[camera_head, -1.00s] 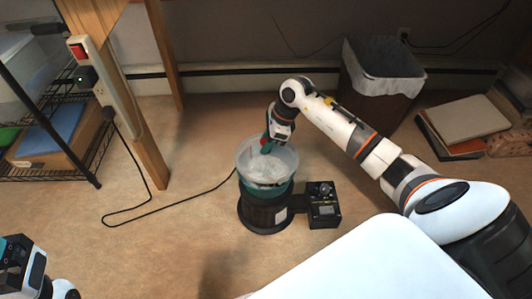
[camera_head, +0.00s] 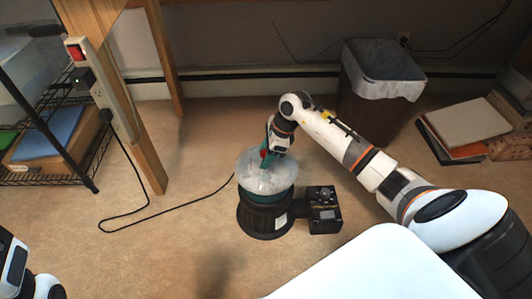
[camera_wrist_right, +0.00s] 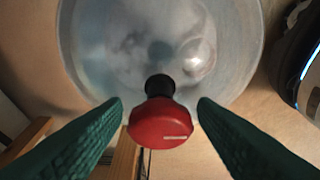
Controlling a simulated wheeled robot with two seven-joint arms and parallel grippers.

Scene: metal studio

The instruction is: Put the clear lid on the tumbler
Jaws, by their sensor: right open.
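The tumbler (camera_head: 264,215) stands on the floor, a round black base with a teal band near its top. The clear lid (camera_head: 258,180), round and frosted, lies over the tumbler's top and looks about level; whether its rim is fully seated cannot be told. Its red knob (camera_wrist_right: 160,125) on a black stem stands at the lid's middle. My right gripper (camera_head: 266,158) is at the knob from above. In the right wrist view its teal fingers (camera_wrist_right: 160,112) are open, one on each side of the knob, with gaps. My left gripper's fingers are out of view.
A black control box (camera_head: 322,210) is joined to the tumbler's right side. A black cord (camera_head: 165,207) runs left over the floor to a power strip on a wooden leg. A lined bin (camera_head: 380,85) and books stand behind to the right.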

